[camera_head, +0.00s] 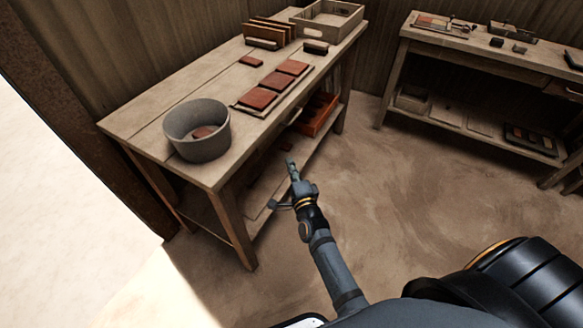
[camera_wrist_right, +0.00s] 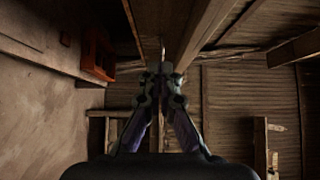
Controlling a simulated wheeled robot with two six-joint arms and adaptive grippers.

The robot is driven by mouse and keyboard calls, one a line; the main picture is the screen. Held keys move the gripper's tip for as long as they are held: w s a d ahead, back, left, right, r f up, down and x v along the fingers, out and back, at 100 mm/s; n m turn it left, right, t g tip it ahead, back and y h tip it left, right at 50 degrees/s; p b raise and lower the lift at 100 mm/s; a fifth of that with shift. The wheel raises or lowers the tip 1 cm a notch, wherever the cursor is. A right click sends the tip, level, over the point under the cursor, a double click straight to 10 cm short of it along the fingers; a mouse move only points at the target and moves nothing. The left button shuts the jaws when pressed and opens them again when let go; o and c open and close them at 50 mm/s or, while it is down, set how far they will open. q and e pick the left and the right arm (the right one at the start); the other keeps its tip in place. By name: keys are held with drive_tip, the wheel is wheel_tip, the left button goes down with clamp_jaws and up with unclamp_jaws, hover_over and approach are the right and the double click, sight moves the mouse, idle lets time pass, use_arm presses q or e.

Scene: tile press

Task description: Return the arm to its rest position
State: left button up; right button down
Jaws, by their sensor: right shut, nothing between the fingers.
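My right gripper (camera_head: 291,165) is at the front edge of the wooden workbench (camera_head: 150,112) in the head view, below the level of its top. In the right wrist view its two fingers (camera_wrist_right: 161,72) meet at their tips with nothing between them. My right arm reaches up from the bottom of the head view to this gripper. My left gripper is not in the head view.
On the workbench stand a grey bucket (camera_head: 212,140), red tiles (camera_head: 275,81) on a board, a rack of tiles (camera_head: 268,33) and a wooden tray (camera_head: 330,18). A red crate (camera_head: 318,112) sits on its lower shelf. A second bench (camera_head: 460,42) stands right. Open floor (camera_head: 375,180) lies between.

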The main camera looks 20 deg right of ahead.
drive_tip(key=s+f+n+g+y+p, duration=0.1)
drive_tip(key=s+f+n+g+p, duration=0.15)
drive_tip(key=s+f+n, duration=0.4)
drive_tip(key=s+f+n+g+p, duration=0.1)
drive_tip(key=s+f+g+p, duration=0.2)
drive_tip(key=f, duration=0.7)
drive_tip(key=s+f+n+g+y+p, duration=0.1)
drive_tip(key=s+f+n+g, duration=0.2)
drive_tip(key=s+f, duration=0.4)
use_arm(q)
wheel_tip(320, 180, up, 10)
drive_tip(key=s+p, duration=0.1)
drive_tip(key=p, duration=0.3)
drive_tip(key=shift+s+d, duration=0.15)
use_arm(e)
drive_tip(key=s+d+f+n+g, duration=0.2)
drive_tip(key=s+d+f+n, duration=0.1)
drive_tip(key=s, duration=0.6)
drive_tip(key=s+d+f+n+g, duration=0.3)
drive_tip(key=s+f, duration=0.2)
drive_tip(key=s, duration=0.5)
drive_tip(key=s+d+f+n+g+h, duration=0.1)
drive_tip(key=s+d+f+n+g, duration=0.2)
drive_tip(key=s, duration=0.7)
drive_tip(key=shift+s+f, duration=0.15)
drive_tip(key=shift+f, duration=0.35)
